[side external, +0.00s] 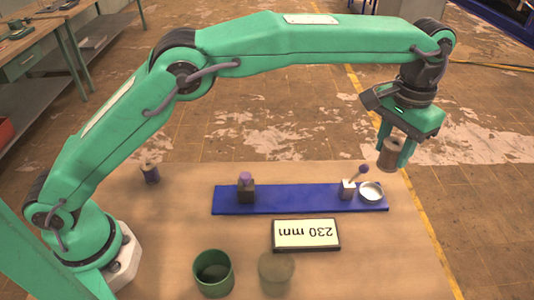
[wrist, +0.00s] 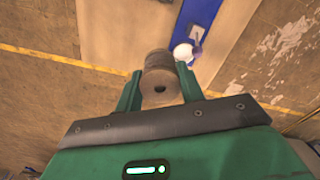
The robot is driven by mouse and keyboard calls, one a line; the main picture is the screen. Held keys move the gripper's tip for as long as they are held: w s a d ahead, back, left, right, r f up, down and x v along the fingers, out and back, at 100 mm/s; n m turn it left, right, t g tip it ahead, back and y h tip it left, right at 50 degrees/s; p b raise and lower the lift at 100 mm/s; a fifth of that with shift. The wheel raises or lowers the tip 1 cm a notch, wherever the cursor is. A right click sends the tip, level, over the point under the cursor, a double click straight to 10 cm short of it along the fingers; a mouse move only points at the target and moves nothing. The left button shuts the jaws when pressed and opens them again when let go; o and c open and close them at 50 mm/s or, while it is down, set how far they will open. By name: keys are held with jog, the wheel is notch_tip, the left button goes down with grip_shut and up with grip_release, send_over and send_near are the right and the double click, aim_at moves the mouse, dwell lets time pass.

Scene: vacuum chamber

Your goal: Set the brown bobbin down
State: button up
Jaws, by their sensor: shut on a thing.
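The brown bobbin (side external: 390,153) is held between the two green fingers of my gripper (side external: 394,152) at the right end of the table. It hangs in the air, close to the table's right edge and beyond the end of the blue strip. In the wrist view the bobbin (wrist: 158,75) sits between the fingertips of my gripper (wrist: 158,88), with a dark hole in its near end. The fingers cover parts of its sides.
The blue strip (side external: 300,198) carries a dark block with a purple top (side external: 246,188), a small lever block (side external: 349,189) and a white dish (side external: 371,192).

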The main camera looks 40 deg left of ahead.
jog(key=shift+w+a+f+m, duration=0.7)
jog(key=shift+w+a+f, duration=1.15)
jog(key=shift+w, duration=2.2)
notch_tip(320, 180, down, 6)
jog(key=shift+d+f, duration=0.2)
jog(key=shift+f, duration=0.1)
send_over(370, 194)
jog(key=shift+f, duration=3.9)
jog(key=shift+f, duration=0.1)
jog(key=o, duration=1.1)
jog(key=shift+c, duration=0.2)
